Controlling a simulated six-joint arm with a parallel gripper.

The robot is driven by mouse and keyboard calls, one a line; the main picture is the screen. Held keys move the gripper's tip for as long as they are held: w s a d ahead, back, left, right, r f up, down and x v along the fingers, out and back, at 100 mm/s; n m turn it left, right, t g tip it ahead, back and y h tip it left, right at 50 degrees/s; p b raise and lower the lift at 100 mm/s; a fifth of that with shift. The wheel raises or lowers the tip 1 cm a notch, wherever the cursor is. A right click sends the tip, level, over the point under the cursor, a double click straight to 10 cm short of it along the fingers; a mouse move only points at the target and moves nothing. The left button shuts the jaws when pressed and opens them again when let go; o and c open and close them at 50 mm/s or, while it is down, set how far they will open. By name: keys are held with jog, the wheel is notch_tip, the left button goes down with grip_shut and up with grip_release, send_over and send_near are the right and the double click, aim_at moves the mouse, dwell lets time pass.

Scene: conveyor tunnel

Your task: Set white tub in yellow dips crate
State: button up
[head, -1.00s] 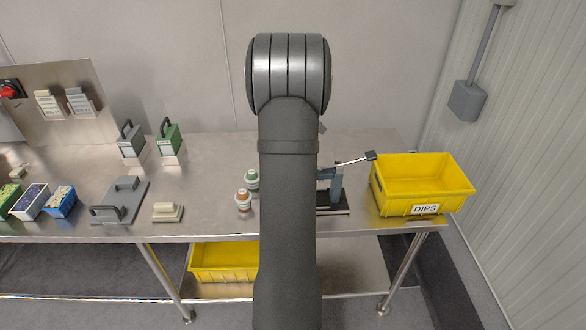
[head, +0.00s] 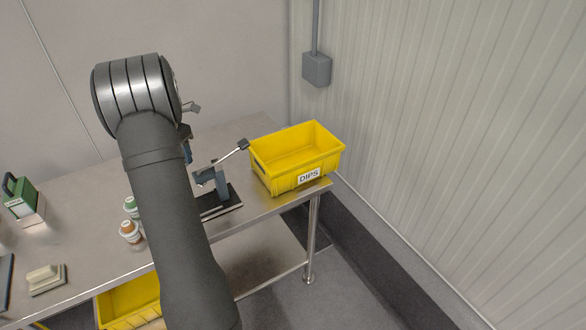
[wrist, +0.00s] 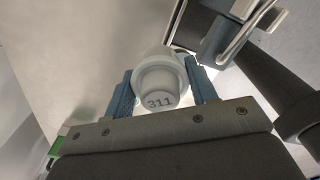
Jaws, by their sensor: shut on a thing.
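The white tub (wrist: 158,70), marked 311, is held between the two blue fingers of my gripper (wrist: 162,88) in the wrist view. In the head view the tub is hidden behind my arm, and only a small blue part of my gripper (head: 187,150) shows past the arm's edge. The yellow dips crate (head: 330,167) stands at the right end of the steel table, with a DIPS label on its front. Its visible inside looks empty. My gripper is left of the crate and apart from it.
A lever device (head: 220,188) on a dark base stands just left of the crate, its handle rising toward the crate. Two small capped pots (head: 130,232) stand left of my arm. The ribbed wall (head: 450,130) is to the right. Another yellow crate (head: 130,305) sits below the table.

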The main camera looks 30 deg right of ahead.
jog(key=w+d, duration=0.2)
jog(key=d, duration=0.1)
jog(key=m, duration=0.4)
send_over(278, 165)
jog(key=a, duration=0.4)
jog(key=f, duration=0.1)
jog(key=shift+m, duration=0.3)
jog(key=s+f, duration=0.1)
jog(key=f, duration=0.2)
jog(key=s+d+f, duration=0.1)
jog(key=s+f, duration=0.1)
jog(key=f, duration=0.1)
jog(key=s+f, duration=0.1)
jog(key=f, duration=0.2)
jog(key=shift+s+d, duration=0.3)
jog(key=shift+d, duration=0.1)
jog(key=shift+f, duration=2.15)
jog(key=shift+f, duration=0.15)
jog(key=o, duration=1.4)
